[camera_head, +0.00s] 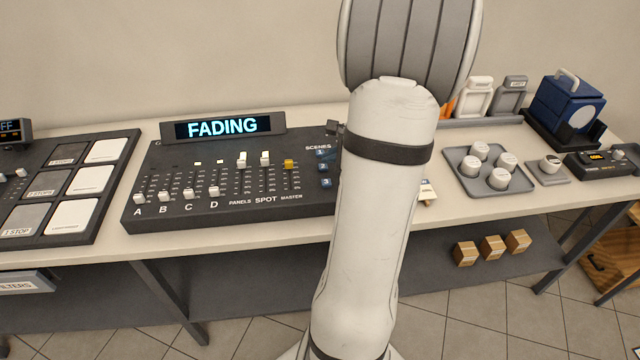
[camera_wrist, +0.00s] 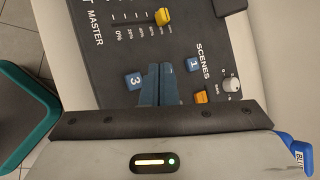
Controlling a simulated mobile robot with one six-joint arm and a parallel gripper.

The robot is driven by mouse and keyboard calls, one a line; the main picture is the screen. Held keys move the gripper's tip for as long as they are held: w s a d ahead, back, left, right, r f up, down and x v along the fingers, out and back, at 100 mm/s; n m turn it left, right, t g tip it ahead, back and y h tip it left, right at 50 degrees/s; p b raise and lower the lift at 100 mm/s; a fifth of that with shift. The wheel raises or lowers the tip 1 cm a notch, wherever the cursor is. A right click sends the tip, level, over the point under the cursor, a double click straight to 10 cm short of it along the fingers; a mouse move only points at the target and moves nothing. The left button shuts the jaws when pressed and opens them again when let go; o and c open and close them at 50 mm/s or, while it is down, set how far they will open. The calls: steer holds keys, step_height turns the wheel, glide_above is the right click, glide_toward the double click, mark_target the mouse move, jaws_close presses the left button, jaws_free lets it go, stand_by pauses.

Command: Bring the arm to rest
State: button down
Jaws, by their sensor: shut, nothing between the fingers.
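My gripper (camera_wrist: 157,84) shows in the wrist view with its two dark fingers together and nothing between them. The fingers are over the SCENES part of the lighting console (camera_head: 240,209), between the blue button 3 (camera_wrist: 133,81) and the blue button 1 (camera_wrist: 193,64). They hide what lies under them, and I cannot tell whether they touch the panel. In the head view my white arm stands large in front of the console's right end and hides most or all of the gripper. The display (camera_head: 222,127) reads FADING. The yellow master fader (camera_head: 289,164) is near its top.
A dark filter tray (camera_head: 125,157) lies left of the console. Right of my arm are a grey tray (camera_head: 463,182) with several white knobs, a blue case (camera_head: 570,102) and a small black device (camera_head: 597,166). Boxes (camera_head: 492,248) sit on the lower shelf. A teal-edged object (camera_wrist: 25,110) shows in the wrist view.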

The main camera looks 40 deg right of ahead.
stand_by(0.4)
steer(key=a+r+n+g+y, duration=0.1)
steer(key=a+r+n+g, duration=0.1)
steer(key=a+n, duration=0.5)
steer(key=a+r+n+g+y, duration=0.1)
steer(key=a+r+n, duration=0.2)
steer(key=a, duration=0.8)
steer(key=s+a+r+n+g+h, duration=0.3)
steer(key=s+a+n, duration=0.8)
steer(key=n, duration=0.4)
steer(key=shift+s+r+h, duration=0.3)
steer(key=shift+s+r, duration=0.1)
steer(key=shift+s, duration=0.45)
